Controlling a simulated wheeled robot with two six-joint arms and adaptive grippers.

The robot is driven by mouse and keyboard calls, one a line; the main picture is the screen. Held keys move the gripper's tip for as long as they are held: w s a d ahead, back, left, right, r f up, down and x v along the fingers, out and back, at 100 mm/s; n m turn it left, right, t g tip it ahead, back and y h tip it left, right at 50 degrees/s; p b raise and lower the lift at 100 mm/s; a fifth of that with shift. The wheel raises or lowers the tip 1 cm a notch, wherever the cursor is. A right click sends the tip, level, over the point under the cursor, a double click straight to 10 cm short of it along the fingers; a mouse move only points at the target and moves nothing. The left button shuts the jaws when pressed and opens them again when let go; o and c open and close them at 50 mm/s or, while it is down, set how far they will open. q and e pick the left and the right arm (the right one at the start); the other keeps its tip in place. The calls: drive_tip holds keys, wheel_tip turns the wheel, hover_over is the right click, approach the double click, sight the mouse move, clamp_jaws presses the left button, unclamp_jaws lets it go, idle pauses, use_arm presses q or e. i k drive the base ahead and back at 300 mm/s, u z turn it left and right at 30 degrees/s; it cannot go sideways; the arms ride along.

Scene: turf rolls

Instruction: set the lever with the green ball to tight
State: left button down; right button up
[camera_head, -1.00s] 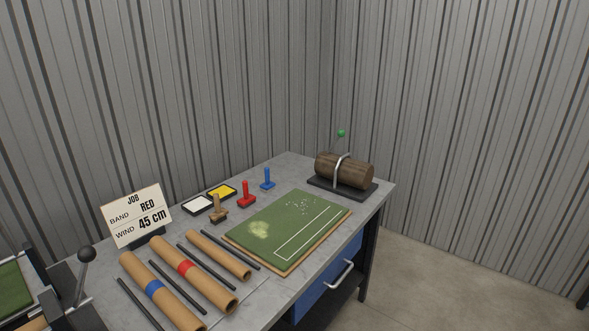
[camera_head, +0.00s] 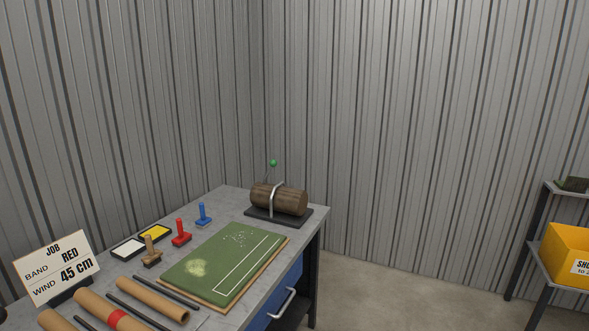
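The lever with the green ball (camera_head: 273,163) stands at the back of the bench, its thin rod rising behind a brown log-like roller (camera_head: 290,200). The roller lies on a dark base (camera_head: 262,216) with a metal band (camera_head: 273,201) over it. The rod looks close to upright; its lower end is hidden behind the roller. No "tight" marking is readable. Neither of my grippers shows in the head view.
The grey bench (camera_head: 213,214) also carries a green turf board (camera_head: 225,264), red (camera_head: 181,233) and blue (camera_head: 203,215) stamps, cardboard tubes (camera_head: 150,298) and a job sign (camera_head: 57,267). A shelf with a yellow bin (camera_head: 566,249) stands at the right. Floor between is clear.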

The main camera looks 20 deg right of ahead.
sight(272, 163)
drive_tip(key=z, duration=0.6)
drive_tip(key=i, duration=0.4)
drive_tip(key=z, duration=0.85)
drive_tip(key=i, duration=1.65)
drive_tip(key=u, duration=0.45)
